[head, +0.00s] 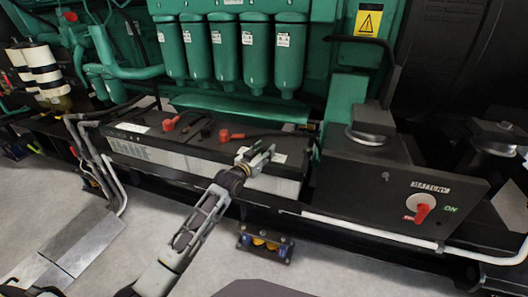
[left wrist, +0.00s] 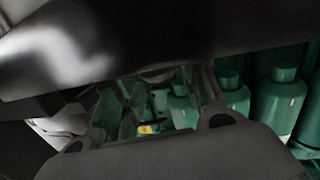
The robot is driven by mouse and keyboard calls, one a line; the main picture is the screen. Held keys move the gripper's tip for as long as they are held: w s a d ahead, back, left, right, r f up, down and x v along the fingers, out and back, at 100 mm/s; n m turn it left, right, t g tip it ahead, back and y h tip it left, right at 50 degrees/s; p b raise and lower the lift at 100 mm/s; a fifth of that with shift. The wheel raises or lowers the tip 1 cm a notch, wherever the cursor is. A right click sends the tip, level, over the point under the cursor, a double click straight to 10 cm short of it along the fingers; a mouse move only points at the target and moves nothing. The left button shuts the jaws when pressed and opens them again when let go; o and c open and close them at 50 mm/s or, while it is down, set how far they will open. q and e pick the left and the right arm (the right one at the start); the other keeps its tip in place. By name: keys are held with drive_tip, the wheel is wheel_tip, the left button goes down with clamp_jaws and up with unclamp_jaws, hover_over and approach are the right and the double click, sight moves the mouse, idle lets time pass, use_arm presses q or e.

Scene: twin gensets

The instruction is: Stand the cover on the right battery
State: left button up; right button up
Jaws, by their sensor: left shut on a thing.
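The batteries (head: 150,146) sit in a low row along the green engine, with dark tops and pale ribbed front sides. The right battery (head: 274,186) is the right part of this row. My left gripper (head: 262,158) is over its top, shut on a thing. A large dark glossy surface (left wrist: 150,45), apparently the cover, fills the upper part of the left wrist view, close to the fingers (left wrist: 158,105). The cover's outline does not stand out from the dark battery top in the head view. I cannot tell whether it touches the battery. My right gripper is not in view.
Red terminal caps (head: 170,124) and dark cables lie on the battery tops. Green filter canisters (head: 227,50) hang behind. A dark box with a red switch (head: 421,212) stands at right. A small block (head: 265,243) with yellow parts is on the floor in front.

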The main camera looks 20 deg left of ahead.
use_arm(q)
drive_tip(key=shift+f, duration=0.1)
drive_tip(key=o, duration=0.9)
drive_tip(key=shift+c, duration=0.2)
